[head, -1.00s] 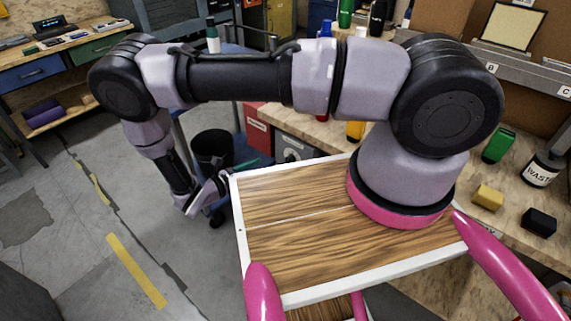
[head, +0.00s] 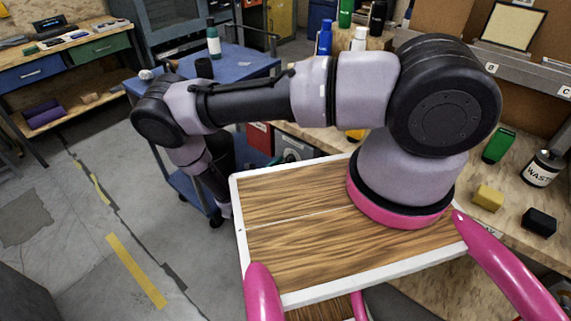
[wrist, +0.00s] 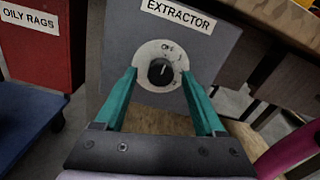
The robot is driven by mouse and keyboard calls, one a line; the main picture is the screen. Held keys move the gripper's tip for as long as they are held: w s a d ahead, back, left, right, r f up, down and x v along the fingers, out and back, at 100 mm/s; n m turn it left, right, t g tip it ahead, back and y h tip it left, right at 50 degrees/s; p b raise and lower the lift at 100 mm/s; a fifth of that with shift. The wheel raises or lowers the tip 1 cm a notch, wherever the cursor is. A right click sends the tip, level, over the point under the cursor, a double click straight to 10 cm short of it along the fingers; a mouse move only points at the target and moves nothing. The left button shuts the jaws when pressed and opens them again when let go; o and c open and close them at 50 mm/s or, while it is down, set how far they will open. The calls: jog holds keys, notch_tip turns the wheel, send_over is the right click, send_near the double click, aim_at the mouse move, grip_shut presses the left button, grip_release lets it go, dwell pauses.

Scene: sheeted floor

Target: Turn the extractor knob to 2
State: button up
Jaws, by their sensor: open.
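The extractor box (wrist: 215,50) is a grey panel with an EXTRACTOR label, filling the middle of the wrist view. Its black round knob (wrist: 161,72) sits on a pale dial (wrist: 147,55). The knob's light pointer line points up and slightly right, roughly toward the OFF mark; the other dial marks are too small to read. My gripper (wrist: 159,73) has two teal fingers apart, one on each side of the dial, with the knob between them in this view. I cannot tell whether the fingertips reach the knob's depth. In the head view my gripper is hidden behind my arm and tray.
A red OILY RAGS box (wrist: 40,45) stands left of the extractor box, with a blue cart shelf (wrist: 25,125) below it. In the head view, a wooden workbench (head: 320,135) and a blue cart (head: 235,62) with bottles stand close to my arm.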

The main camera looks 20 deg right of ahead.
jog(key=shift+w+d, duration=0.25)
jog(key=shift+d, duration=0.1)
grip_shut()
